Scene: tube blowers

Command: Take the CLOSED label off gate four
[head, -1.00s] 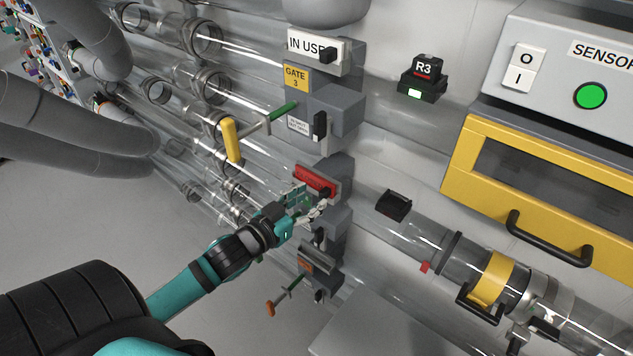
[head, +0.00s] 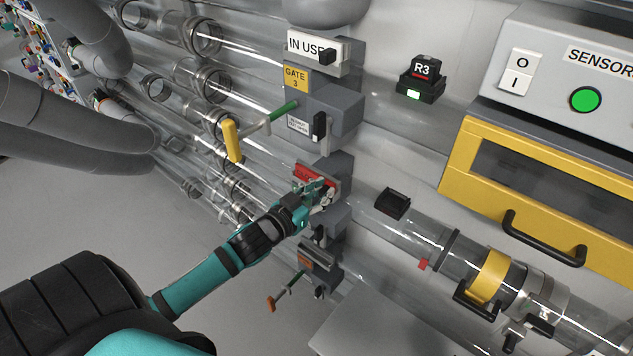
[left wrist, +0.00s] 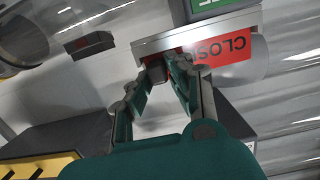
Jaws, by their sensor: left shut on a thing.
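The red CLOSED label (head: 316,174) sits in its grey holder on the gate block below the gate 3 block. In the left wrist view the label (left wrist: 232,50) appears upside down, with part of its lettering readable and the rest hidden by a finger. My left gripper (head: 320,190) is at the label's lower right end. In the left wrist view its two fingers (left wrist: 164,76) are closed around the dark tab (left wrist: 158,73) at the label's end. The label is still at the metal holder strip (left wrist: 196,34). My right gripper is not in view.
The yellow gate 3 handle (head: 231,140) sticks out above and left of my left arm. The IN USE label (head: 308,45) is higher up. A black clip (head: 392,203) and clear tube lie to the right.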

